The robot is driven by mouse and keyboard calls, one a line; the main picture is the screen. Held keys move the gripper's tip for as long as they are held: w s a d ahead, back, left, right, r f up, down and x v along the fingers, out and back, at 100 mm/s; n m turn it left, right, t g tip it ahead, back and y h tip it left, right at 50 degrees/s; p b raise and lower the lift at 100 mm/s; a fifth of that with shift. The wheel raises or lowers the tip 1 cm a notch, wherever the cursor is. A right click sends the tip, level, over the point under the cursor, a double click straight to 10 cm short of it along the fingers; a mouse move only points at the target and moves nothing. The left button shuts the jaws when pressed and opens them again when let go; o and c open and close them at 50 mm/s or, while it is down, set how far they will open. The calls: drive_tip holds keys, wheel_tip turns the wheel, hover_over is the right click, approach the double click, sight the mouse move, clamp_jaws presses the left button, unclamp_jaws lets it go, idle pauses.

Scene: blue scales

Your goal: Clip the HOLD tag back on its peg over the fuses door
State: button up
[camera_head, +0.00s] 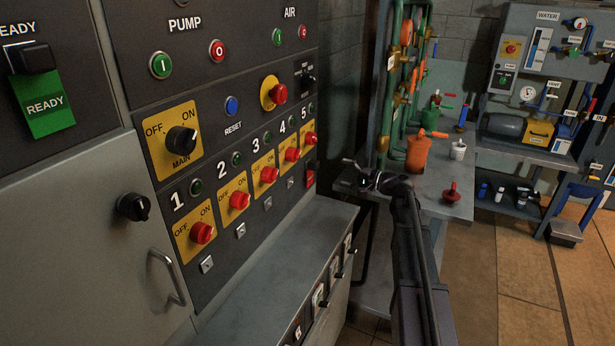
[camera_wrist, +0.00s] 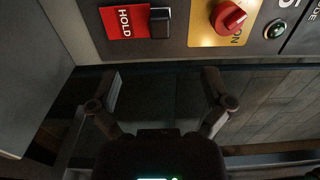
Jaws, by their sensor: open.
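The red HOLD tag (camera_wrist: 122,22) hangs on the dark panel, beside a black block (camera_wrist: 160,22) at the top of the wrist view. In the head view a small red tag (camera_head: 310,178) shows below switch 5, its lettering too small to read. My gripper (camera_head: 346,173) is just right of the panel edge, apart from the tag. In the wrist view my gripper (camera_wrist: 163,82) has its two fingers spread, with nothing between them. A grey door (camera_head: 75,240) with a bar handle and black knob is at lower left; no fuses label is readable.
A green READY tag (camera_head: 45,105) hangs from a black block at upper left. Red rotary switches (camera_head: 202,233) stick out along the panel. A grey ledge (camera_head: 265,255) juts out below. A workbench (camera_head: 480,160) with an orange can (camera_head: 418,154) stands behind my gripper.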

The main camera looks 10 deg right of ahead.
sight(318, 167)
drive_tip(key=shift+a, duration=0.35)
drive_tip(key=shift+w+a, duration=0.1)
drive_tip(key=shift+x, duration=4.4)
drive_tip(key=shift+f+b, duration=0.75)
drive_tip(key=shift+f, duration=0.05)
drive_tip(key=shift+r, duration=0.15)
drive_tip(key=c, duration=1.2)
clamp_jaws()
